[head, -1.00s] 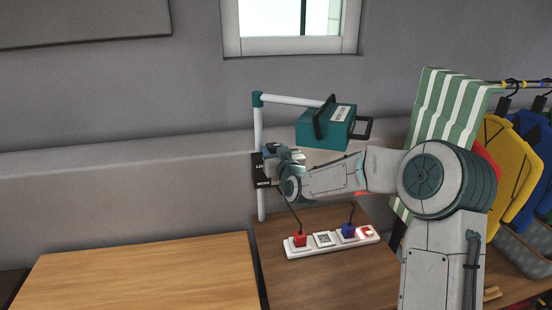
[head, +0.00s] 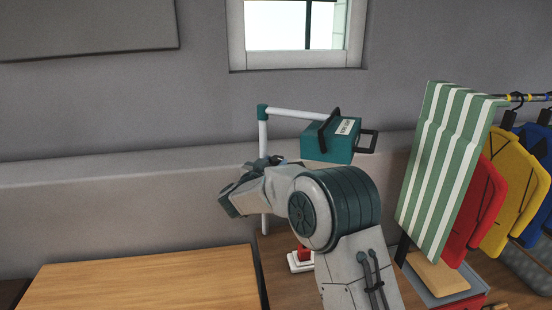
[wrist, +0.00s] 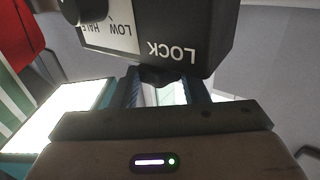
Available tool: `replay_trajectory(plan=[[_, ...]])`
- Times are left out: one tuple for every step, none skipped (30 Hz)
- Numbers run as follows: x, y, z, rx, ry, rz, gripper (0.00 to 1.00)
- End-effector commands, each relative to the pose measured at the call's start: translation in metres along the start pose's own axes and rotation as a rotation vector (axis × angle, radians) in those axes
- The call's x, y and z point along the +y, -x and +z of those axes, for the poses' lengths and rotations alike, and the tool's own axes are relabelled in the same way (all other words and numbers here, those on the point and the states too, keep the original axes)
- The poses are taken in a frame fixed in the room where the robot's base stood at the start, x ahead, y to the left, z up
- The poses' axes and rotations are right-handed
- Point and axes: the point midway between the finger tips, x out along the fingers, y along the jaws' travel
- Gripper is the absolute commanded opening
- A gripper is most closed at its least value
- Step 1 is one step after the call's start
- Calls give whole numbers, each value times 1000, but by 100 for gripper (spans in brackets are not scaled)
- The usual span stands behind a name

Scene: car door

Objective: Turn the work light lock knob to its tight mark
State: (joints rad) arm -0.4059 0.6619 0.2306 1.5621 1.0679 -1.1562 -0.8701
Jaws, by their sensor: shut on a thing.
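The work light is a teal lamp box (head: 330,140) with a black handle, hanging from a white pole (head: 263,130) on a bent arm. In the wrist view a black control block (wrist: 210,45) carries the word LOCK and a white dial plate reading LOW and HALF, all upside down. The dark lock knob (wrist: 165,75) shows only in part at the block's edge, between my fingers. My gripper (wrist: 168,90) is shut on it. The knob's pointer and tight mark are not visible. In the head view my own arm hides the gripper and most of the block.
A bright lit panel (wrist: 60,112) shows at left in the wrist view. A wooden table (head: 140,280) is at front left. A green striped cloth (head: 445,170) and coloured garments (head: 500,200) hang at right.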

Motion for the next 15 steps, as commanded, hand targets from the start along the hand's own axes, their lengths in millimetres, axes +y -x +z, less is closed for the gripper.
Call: replay_trajectory(plan=[[-5,1,-5,1,-1,39,18],[-5,1,-5,0,0,68,18],[-6,1,-5,0,-1,103,18],[-6,0,-5,1,-1,128,18],[-7,0,-5,1,-1,153,18],[-8,0,-4,1,-2,184,18],[-8,0,-4,0,-1,204,18],[-8,0,-4,1,-2,225,18],[-8,-1,-4,1,-3,250,18],[-9,-1,-3,1,-1,267,18],[-9,-1,-4,1,-2,283,18],[-10,-1,-3,1,-3,304,18],[-10,-1,-3,2,-2,318,18],[-10,-2,-3,2,-2,332,18],[-10,-2,-2,1,-2,347,18]])
